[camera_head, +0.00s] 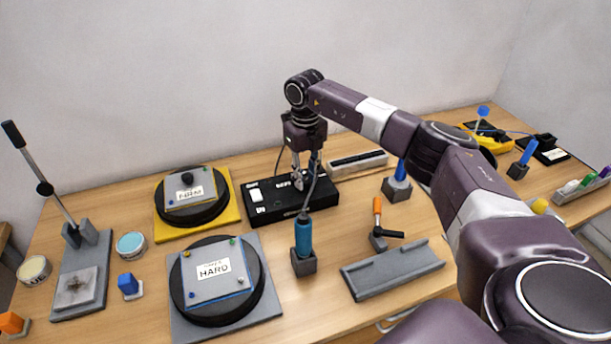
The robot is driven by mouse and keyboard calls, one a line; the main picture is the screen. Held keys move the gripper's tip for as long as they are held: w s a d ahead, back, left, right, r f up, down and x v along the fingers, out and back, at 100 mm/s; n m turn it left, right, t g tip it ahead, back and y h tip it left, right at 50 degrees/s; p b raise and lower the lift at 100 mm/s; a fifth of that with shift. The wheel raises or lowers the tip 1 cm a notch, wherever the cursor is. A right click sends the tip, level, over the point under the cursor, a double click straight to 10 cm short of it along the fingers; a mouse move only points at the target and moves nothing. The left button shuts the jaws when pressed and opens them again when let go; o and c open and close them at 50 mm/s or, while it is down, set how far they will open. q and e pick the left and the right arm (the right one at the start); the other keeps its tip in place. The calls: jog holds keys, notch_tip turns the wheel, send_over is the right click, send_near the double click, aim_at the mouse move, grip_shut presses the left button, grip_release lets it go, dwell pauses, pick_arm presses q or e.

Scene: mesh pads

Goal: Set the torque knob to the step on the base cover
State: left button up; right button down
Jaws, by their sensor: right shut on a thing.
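My right gripper (297,172) points down over the black box (325,206), which carries white labels and is likely the torque unit. Its fingers are shut on a small part at the box's top that looks like the torque knob; the fingers hide most of it, and its setting cannot be read. A round black pad on a grey base (265,305) has a cover (238,277) with a card reading "HARD". Another black pad on a yellow base (229,222) has a grey cover (207,192) with a card that seems to read "FIRM". My left gripper is out of view.
A blue-handled tool (304,236) stands in a holder in front of the box, its cable rising near my gripper. An orange-handled tool (377,212) and grey tray (393,270) are to the right. A lever press (78,235) and tins (131,245) are left.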

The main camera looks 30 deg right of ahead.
aim_at(305, 180)
jog(key=shift+w+r+m, duration=0.1)
jog(key=shift+m, duration=1)
jog(key=c, duration=1.7)
grip_release()
jog(key=shift+o, duration=0.2)
notch_tip(305, 180, up, 12)
